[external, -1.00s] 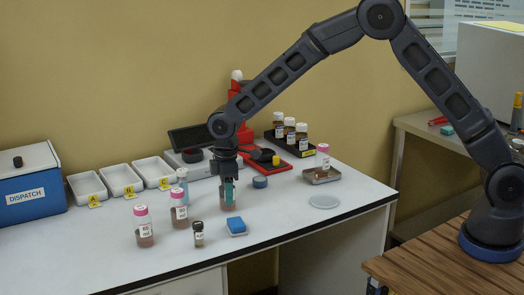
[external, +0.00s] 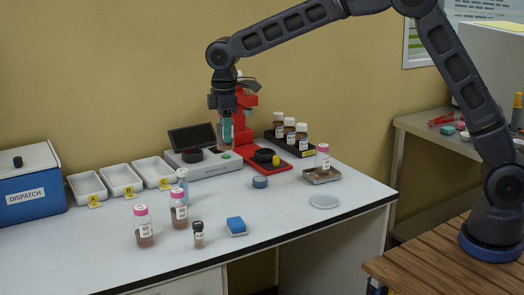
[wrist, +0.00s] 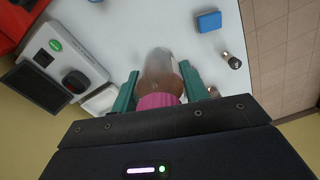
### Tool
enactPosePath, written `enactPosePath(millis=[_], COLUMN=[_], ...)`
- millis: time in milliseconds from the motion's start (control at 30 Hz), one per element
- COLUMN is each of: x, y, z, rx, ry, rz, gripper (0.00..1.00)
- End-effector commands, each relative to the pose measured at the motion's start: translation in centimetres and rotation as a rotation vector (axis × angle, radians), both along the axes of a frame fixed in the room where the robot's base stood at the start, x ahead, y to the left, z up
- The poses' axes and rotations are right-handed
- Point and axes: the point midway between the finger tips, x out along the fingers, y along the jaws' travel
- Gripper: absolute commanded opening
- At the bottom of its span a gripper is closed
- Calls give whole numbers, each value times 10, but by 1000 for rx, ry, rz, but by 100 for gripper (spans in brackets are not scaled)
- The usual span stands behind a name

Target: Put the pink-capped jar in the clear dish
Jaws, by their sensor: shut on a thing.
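My gripper (external: 227,128) is shut on a pink-capped jar and holds it upright, raised above the bench in front of the grey instrument. In the wrist view, the jar's pink cap and clear brownish body (wrist: 160,72) show between the teal fingers (wrist: 159,88). In the external view the fingers hide much of it. A round, flat clear dish (external: 324,202) lies empty at the right of the bench, well to the right of and below my gripper. Two other pink-capped jars (external: 144,226) (external: 179,209) stand at the front left. Another (external: 322,158) stands on a metal tray.
The metal tray (external: 310,180) is just behind the dish. A blue round lid (external: 260,182), blue sponge (external: 236,226) and small dark-capped vial (external: 198,236) stand on the bench. The grey instrument (external: 210,168), red stand (external: 284,166) and rack of brown bottles (external: 304,153) are behind.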

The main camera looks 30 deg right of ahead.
Motion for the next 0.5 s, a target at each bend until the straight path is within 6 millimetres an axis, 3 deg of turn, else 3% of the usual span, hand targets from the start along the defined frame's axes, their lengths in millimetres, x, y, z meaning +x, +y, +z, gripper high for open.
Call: enactPosePath(millis=[167,267,500], x=[-1,-4,-24], y=[-6,-21,-88], z=[13,18,27], rx=[1,2,5], ry=[0,0,4], rz=[2,7,35], gripper=[19,19,19])
